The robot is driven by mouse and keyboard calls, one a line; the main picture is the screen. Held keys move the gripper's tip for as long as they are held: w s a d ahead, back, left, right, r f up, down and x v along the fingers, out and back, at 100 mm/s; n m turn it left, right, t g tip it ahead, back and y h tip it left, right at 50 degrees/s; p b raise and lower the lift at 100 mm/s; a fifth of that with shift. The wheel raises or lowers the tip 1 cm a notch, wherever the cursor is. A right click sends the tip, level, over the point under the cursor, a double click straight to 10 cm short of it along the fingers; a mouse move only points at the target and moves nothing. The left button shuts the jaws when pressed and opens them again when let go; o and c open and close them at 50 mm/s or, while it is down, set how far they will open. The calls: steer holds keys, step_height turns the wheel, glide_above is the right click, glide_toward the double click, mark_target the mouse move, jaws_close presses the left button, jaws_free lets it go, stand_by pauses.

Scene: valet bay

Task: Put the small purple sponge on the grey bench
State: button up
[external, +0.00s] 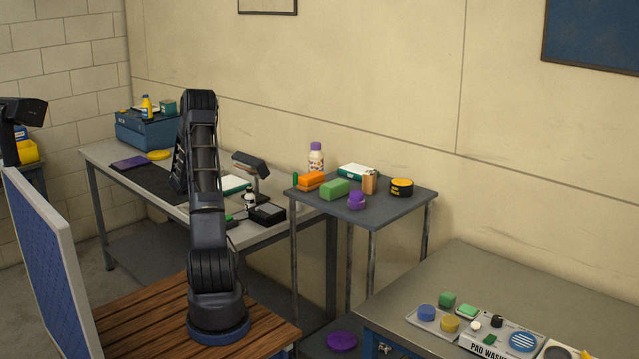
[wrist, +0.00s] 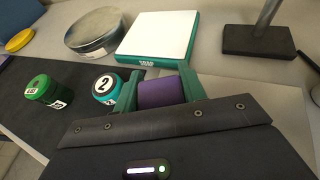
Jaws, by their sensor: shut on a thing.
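The small purple sponge (wrist: 162,93) is a purple block between the two teal fingers of my gripper (wrist: 160,85) in the wrist view. My gripper is shut on it. Below it in the wrist view are a grey surface and a dark mat; I cannot tell whether the sponge touches it. In the external view my arm reaches over the long grey bench (external: 97,153) at the left, and the arm hides the gripper and sponge. The bench also shows in the wrist view (wrist: 215,68).
Near the gripper are a numbered teal can (wrist: 105,84), a green jar (wrist: 45,90), a round tin (wrist: 98,30), a white-and-teal box (wrist: 160,38) and a dark stand base (wrist: 258,40). A tall grey table (external: 400,208) holds several items. Another grey-topped bench (external: 480,270) stands right.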

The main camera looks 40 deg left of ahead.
steer(key=shift+f, duration=2.25)
steer(key=shift+f, duration=0.3)
steer(key=o, duration=1.1)
